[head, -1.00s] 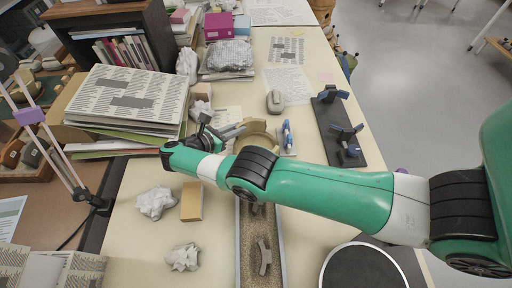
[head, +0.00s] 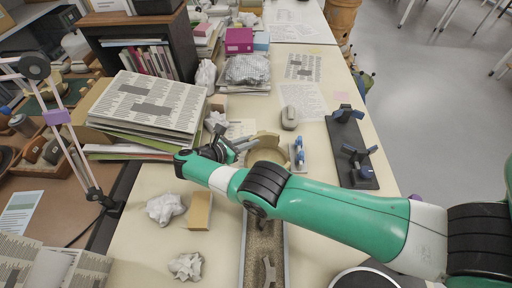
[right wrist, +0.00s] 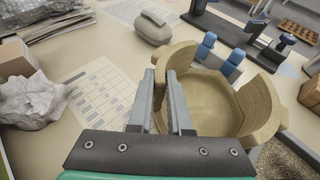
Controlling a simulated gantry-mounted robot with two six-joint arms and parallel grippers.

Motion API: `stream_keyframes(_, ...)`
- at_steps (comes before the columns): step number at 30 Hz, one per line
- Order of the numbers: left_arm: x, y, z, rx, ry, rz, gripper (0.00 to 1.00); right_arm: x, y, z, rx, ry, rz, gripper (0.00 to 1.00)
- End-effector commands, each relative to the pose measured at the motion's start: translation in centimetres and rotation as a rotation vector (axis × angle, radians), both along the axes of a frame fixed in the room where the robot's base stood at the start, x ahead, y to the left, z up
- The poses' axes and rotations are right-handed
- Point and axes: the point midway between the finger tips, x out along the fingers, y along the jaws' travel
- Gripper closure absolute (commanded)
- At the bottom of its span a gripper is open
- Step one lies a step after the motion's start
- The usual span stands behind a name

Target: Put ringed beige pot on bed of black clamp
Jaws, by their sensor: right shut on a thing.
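My left gripper is out of view.
A small stand with blue-and-white pieces (head: 298,154) is close to the pot's right side. A sand-filled trough (head: 262,250) is in front. Crumpled paper (head: 165,208) and a tan block (head: 199,211) lie at left.

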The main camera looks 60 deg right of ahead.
Motion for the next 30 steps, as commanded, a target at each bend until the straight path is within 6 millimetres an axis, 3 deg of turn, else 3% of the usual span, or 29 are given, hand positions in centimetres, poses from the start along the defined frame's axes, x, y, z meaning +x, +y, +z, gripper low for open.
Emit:
stream_keyframes(1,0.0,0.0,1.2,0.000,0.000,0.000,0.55,0.0,0.0,1.3,-0.004,-0.001,0.000,1.00)
stream_keyframes(9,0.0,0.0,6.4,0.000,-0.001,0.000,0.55,0.0,0.0,6.6,-0.003,-0.001,-0.001,1.00)
stream_keyframes(15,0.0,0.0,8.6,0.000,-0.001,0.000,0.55,0.0,0.0,9.3,-0.003,0.000,0.000,1.00)
stream_keyframes(30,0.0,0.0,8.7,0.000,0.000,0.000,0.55,0.0,0.0,9.7,-0.003,0.001,0.000,1.00)
